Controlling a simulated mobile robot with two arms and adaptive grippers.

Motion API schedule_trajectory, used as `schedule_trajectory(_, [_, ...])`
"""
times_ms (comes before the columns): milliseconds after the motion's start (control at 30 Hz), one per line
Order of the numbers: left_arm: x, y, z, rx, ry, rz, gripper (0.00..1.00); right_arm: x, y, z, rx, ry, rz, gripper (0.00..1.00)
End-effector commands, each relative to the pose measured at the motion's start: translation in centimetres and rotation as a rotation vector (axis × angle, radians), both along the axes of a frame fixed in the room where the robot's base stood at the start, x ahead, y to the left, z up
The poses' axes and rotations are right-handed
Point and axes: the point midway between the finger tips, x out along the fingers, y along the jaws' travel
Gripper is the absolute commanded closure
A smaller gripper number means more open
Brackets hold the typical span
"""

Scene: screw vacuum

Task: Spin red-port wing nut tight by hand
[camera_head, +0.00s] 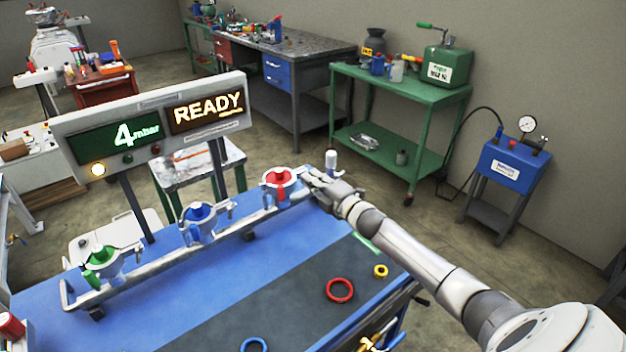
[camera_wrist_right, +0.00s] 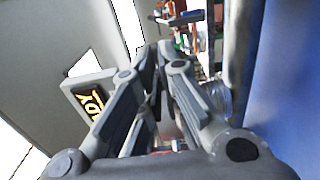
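The red port (camera_head: 279,178) is at the right end of the metal rail on the blue bench, its red cap upright in a silver clamp. My right gripper (camera_head: 310,180) is right beside it in the head view, at the clamp's right side. The red port's wing nut is not distinct there; the gripper covers that spot. In the right wrist view my right gripper's fingers (camera_wrist_right: 155,55) run close together towards their tips. Whether anything is between the tips cannot be seen. My left gripper is not in view.
The blue port (camera_head: 201,217) and green port (camera_head: 103,257) share the rail (camera_head: 170,258). Behind, a display panel (camera_head: 160,118) reads 4 mbar and READY. A red ring (camera_head: 340,279), yellow ring (camera_head: 381,262) and blue ring (camera_head: 254,345) lie on the bench. A small bottle (camera_head: 331,161) shows behind my gripper.

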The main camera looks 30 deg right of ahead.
Motion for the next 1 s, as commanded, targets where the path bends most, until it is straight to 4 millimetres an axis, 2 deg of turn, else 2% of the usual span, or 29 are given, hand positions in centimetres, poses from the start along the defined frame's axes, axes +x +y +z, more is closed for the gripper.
schedule_trajectory(1000, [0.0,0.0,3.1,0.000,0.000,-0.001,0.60,0.0,0.0,0.1,0.916,0.075,-0.001,1.00])
